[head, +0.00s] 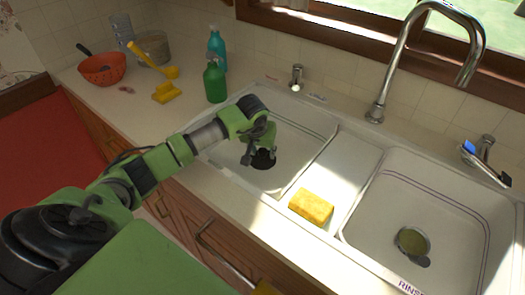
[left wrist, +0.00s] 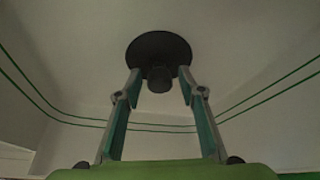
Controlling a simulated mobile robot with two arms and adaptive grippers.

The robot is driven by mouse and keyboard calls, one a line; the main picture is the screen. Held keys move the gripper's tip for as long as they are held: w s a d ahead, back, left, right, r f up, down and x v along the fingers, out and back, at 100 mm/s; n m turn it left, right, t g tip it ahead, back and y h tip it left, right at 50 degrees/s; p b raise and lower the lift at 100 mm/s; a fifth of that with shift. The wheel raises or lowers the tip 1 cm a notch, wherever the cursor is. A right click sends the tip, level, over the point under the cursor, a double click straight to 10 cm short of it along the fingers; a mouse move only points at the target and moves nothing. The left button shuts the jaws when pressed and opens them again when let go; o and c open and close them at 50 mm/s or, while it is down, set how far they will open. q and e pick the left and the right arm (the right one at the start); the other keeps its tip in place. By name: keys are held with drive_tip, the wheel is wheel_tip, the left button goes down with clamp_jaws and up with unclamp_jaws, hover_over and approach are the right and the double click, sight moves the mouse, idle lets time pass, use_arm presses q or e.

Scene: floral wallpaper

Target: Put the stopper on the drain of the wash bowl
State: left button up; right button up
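The stopper is a black disc with a short knob. In the left wrist view the stopper (left wrist: 159,48) lies just past my fingertips, its knob between them with small gaps on both sides. In the head view the dark disc (head: 263,159) is low in the left basin, the wash bowl (head: 299,150), under my left gripper (head: 260,153). My left gripper is open around the knob. The drain of this bowl is not visible; I cannot tell whether the disc covers it. My right gripper is not in view.
The right basin (head: 375,214), marked RINSE, has a round drain (head: 412,240). A yellow sponge (head: 311,207) lies on the divider's front. A tall faucet (head: 385,75) stands behind. Green bottle (head: 214,82), teal bottle (head: 217,46) and red colander (head: 101,69) stand on the back-left counter.

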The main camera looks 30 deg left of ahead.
use_arm(q)
drive_tip(key=shift+r, duration=0.45)
drive_tip(key=v, duration=1.1)
drive_tip(key=shift+s+r+b, duration=0.2)
drive_tip(key=shift+r+b, duration=0.05)
drive_tip(key=shift+b, duration=0.1)
